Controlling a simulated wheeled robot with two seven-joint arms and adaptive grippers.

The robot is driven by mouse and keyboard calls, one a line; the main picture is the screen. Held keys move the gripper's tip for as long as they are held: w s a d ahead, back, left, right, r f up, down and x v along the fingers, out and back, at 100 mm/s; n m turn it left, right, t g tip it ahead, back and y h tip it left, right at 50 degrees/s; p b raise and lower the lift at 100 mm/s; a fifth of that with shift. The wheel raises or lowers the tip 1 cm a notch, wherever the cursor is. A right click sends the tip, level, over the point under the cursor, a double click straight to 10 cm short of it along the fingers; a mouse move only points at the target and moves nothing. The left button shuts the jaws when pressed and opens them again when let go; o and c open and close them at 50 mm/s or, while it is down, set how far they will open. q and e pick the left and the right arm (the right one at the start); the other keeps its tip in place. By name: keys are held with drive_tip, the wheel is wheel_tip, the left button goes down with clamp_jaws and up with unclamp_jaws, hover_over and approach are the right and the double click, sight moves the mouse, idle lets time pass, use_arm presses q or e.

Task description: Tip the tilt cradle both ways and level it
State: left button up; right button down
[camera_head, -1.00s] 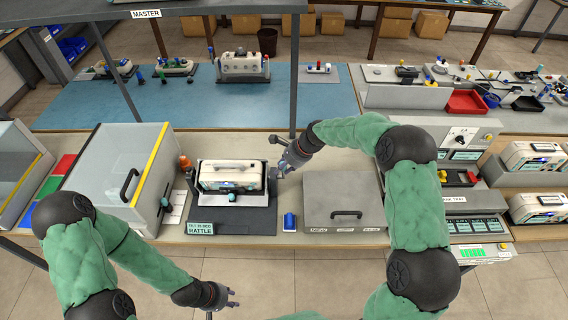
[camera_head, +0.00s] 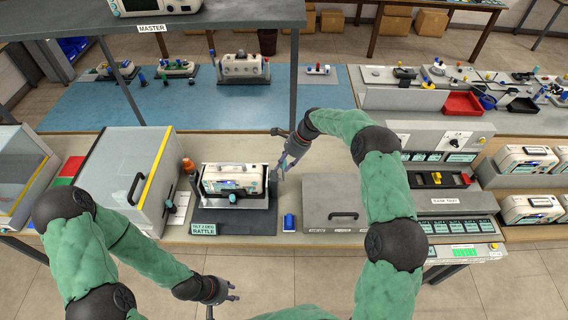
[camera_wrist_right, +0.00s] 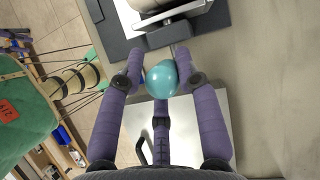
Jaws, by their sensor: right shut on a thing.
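The tilt cradle (camera_head: 252,203) stands on a dark grey base plate on the bench and carries a white monitor (camera_head: 231,177). The monitor's front face shows towards me, with a handle along its top. My right gripper (camera_head: 282,170) is at the right side of the cradle. In the right wrist view its fingers (camera_wrist_right: 160,84) are closed around a teal ball knob (camera_wrist_right: 161,80), beside the cradle's edge. The knob is hidden by the fingers in the head view. My left gripper (camera_head: 236,291) is open and empty, in front of the bench's front edge.
A clear-lidded box (camera_head: 125,175) stands left of the cradle, with an orange-topped item (camera_head: 188,165) between them. A small blue item (camera_head: 289,222) lies right of the base plate. A grey lidded case (camera_head: 330,190) is further right, beneath my right forearm.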

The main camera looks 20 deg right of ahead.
drive_tip(key=shift+w+a+r, duration=0.1)
drive_tip(key=shift+w+r, duration=0.2)
drive_tip(key=shift+r, duration=0.05)
drive_tip(key=c, duration=1.2)
unclamp_jaws()
drive_tip(key=shift+o, duration=0.9)
drive_tip(key=shift+a+f, duration=0.15)
drive_tip(key=shift+a, duration=0.05)
drive_tip(key=shift+s+d, duration=0.15)
drive_tip(key=shift+d, duration=0.05)
drive_tip(key=shift+d, duration=0.1)
drive_tip(key=v, duration=1.1)
drive_tip(key=shift+r, duration=0.45)
